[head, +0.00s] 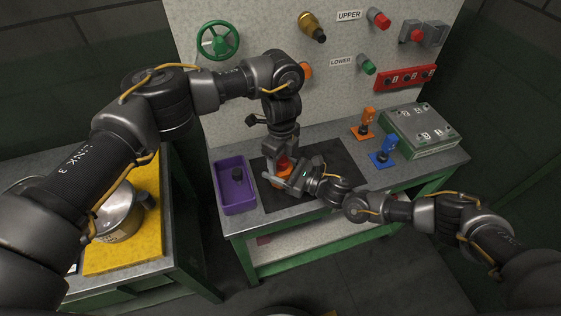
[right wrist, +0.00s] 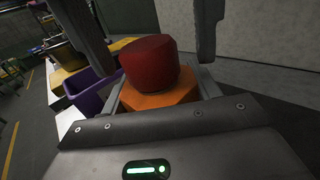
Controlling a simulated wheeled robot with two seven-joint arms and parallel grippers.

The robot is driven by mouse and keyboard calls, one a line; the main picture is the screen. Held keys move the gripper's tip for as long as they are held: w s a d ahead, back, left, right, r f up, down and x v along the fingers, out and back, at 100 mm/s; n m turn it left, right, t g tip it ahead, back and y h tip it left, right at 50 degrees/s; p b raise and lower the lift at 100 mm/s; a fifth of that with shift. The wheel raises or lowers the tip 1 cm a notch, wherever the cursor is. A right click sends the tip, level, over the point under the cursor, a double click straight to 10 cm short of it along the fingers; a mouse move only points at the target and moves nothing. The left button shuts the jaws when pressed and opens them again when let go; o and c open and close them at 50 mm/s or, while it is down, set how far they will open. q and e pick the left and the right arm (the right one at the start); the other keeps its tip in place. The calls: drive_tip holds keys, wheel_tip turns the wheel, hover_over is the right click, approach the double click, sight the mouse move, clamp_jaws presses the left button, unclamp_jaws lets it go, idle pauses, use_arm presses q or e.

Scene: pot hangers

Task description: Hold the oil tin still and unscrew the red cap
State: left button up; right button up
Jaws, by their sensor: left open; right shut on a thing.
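The orange oil tin (head: 284,171) stands on the black mat, mostly hidden by my grippers. In the right wrist view the tin (right wrist: 160,99) shows close up, with the wide red cap (right wrist: 150,62) on top of it. My right gripper (head: 280,181) comes in low from the right and is shut on the tin's body. My left gripper (head: 283,158) points down over the tin from above. Its fingers are open, one on each side of the red cap, with a visible gap at the right finger. Whether the left finger touches the cap is unclear.
A purple bin (head: 222,198) with a dark object inside stands just left of the tin. An orange device (head: 367,117), a blue device (head: 388,143) and a grey-green control box (head: 421,130) stand to the right. A metal pot (head: 121,222) sits on a yellow mat (head: 151,192) at left.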

use_arm(q)
drive_tip(key=m, duration=1.1)
drive_tip(key=shift+m, duration=0.3)
drive_tip(key=m, duration=1.2)
drive_tip(key=shift+c, duration=0.4)
